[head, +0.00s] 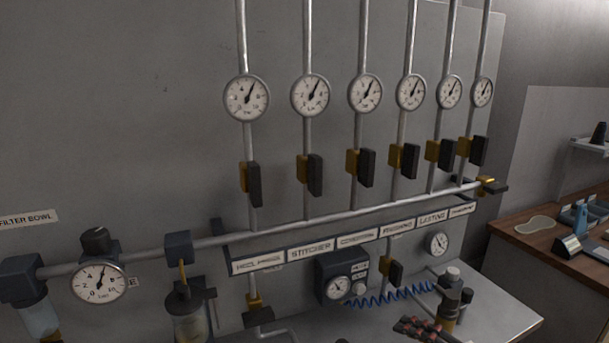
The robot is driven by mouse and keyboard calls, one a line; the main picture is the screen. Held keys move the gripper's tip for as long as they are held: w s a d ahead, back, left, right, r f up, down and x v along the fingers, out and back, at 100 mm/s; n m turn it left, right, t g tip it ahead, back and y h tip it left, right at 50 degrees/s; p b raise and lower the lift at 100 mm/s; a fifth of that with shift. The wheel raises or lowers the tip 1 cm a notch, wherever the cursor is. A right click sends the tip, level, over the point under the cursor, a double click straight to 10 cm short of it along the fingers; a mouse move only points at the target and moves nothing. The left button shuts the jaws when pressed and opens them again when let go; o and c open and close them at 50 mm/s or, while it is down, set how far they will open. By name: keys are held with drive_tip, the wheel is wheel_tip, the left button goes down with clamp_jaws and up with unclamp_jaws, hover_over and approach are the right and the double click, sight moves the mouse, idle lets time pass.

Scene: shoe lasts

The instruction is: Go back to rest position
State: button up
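My gripper is not in the head view, and no part of my arm shows clearly. The task names no object. The head view faces a grey panel (150,130) with a horizontal metal pipe (330,220) across it. Several vertical pipes rise from it, each with a round dial gauge, such as the leftmost one (246,98), and a dark valve with a yellow body, such as the leftmost valve (250,184). Whether my gripper holds anything is hidden.
A larger gauge (98,282) is at lower left. A wooden counter (520,240) with tools is at right.

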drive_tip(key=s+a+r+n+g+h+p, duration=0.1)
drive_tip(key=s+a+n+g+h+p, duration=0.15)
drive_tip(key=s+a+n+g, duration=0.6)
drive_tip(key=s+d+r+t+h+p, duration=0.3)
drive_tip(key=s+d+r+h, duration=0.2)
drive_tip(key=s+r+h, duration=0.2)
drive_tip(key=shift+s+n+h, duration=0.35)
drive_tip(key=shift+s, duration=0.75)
